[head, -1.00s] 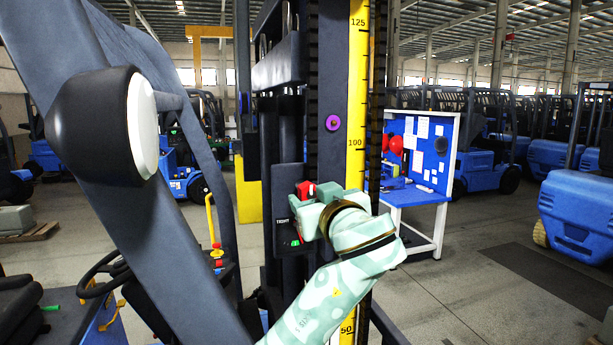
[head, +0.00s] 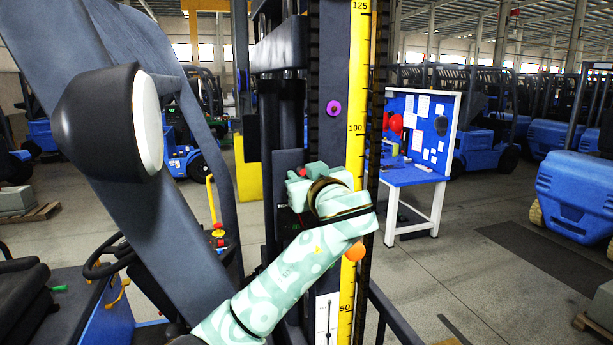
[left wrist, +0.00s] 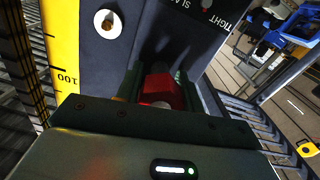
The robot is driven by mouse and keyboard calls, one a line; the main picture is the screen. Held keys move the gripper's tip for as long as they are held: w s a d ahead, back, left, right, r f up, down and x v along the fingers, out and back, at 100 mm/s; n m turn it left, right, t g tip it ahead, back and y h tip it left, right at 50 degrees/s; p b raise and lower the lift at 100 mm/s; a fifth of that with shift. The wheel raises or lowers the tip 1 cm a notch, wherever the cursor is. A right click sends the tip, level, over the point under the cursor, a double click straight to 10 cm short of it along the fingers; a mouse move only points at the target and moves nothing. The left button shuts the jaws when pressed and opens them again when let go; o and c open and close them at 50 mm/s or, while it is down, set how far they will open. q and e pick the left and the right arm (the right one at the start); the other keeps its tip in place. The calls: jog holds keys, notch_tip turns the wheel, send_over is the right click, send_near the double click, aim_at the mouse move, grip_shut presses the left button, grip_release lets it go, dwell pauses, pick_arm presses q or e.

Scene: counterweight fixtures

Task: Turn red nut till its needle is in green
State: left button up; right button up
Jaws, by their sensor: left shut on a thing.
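The red nut (left wrist: 163,88) sits between the two fingers of my left gripper (left wrist: 160,82) in the left wrist view, and the gripper is shut on it. In the head view, my pale green left gripper (head: 304,182) is at the dark panel on the mast, and only a small bit of red shows by its fingers. The dark panel (left wrist: 128,62) carries white lettering reading SLACK and TIGHT, partly in view in the left wrist view. The needle and the green zone are hidden or cannot be made out. My right gripper is not in view.
A yellow height scale (head: 357,85) runs down the mast beside a purple knob (head: 333,107). An orange knob (head: 355,251) and a white gauge plate (head: 327,318) are lower down. A blue workbench (head: 415,175) stands behind at the right, with forklifts beyond.

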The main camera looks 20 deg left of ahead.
pick_arm(q)
jog(key=shift+f+m+b, duration=0.2)
jog(key=shift+m+b, duration=0.7)
jog(key=shift+b, duration=0.15)
jog(key=shift+r+m, duration=0.1)
jog(key=shift+m, duration=0.7)
jog(key=m+p, duration=0.1)
jog(key=m, duration=0.3)
jog(key=shift+r, duration=0.15)
jog(key=shift+m+p, duration=0.4)
jog(key=shift+m, duration=0.8)
jog(key=o, duration=1)
jog(key=shift+d, duration=0.1)
